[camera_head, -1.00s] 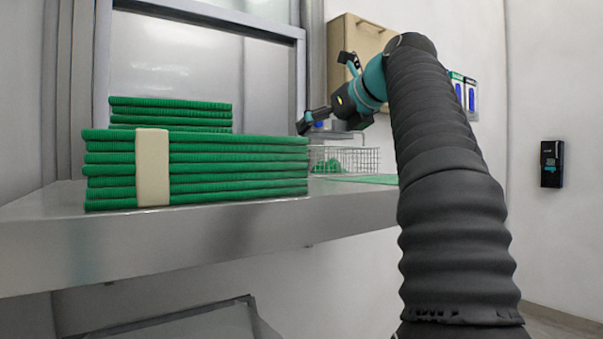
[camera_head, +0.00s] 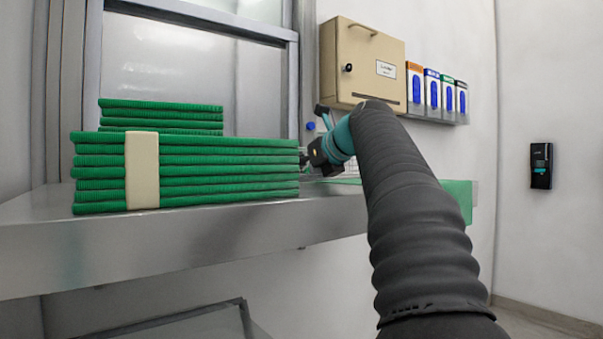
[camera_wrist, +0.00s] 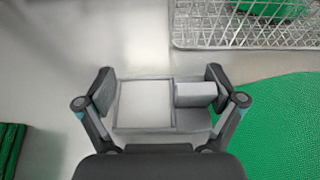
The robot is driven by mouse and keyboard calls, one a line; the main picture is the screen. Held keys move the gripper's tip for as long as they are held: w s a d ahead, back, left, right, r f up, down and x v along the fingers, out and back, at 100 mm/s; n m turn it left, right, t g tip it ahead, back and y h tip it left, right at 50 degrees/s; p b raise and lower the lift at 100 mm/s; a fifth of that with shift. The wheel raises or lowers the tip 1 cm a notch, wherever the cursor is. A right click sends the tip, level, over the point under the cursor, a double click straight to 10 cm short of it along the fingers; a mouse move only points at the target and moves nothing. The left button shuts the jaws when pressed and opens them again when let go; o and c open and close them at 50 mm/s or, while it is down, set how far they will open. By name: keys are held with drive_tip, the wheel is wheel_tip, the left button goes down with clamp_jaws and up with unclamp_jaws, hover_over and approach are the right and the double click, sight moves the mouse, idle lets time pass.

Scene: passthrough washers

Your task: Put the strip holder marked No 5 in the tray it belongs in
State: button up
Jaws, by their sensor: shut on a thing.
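My gripper (camera_wrist: 162,88) has its two fingers on the left and right ends of a grey rectangular holder (camera_wrist: 147,131) in the wrist view. The holder has a pale flat panel on its left and a small raised grey block on its right. I cannot read any number on it, and whether it touches the steel surface is unclear. In the head view my gripper (camera_head: 308,157) is low by the right end of the green stack, and the holder cannot be made out. I cannot identify the matching tray.
A wire basket (camera_wrist: 245,44) with green contents lies ahead right of the gripper, and a green mat (camera_wrist: 278,122) lies right. A beige cabinet (camera_head: 360,65) and several blue-fronted wall holders (camera_head: 432,90) hang behind.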

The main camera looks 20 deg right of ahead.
drive_tip(key=shift+f, duration=0.25)
drive_tip(key=shift+f, duration=0.2)
drive_tip(key=o, duration=0.9)
drive_tip(key=shift+f, duration=0.1)
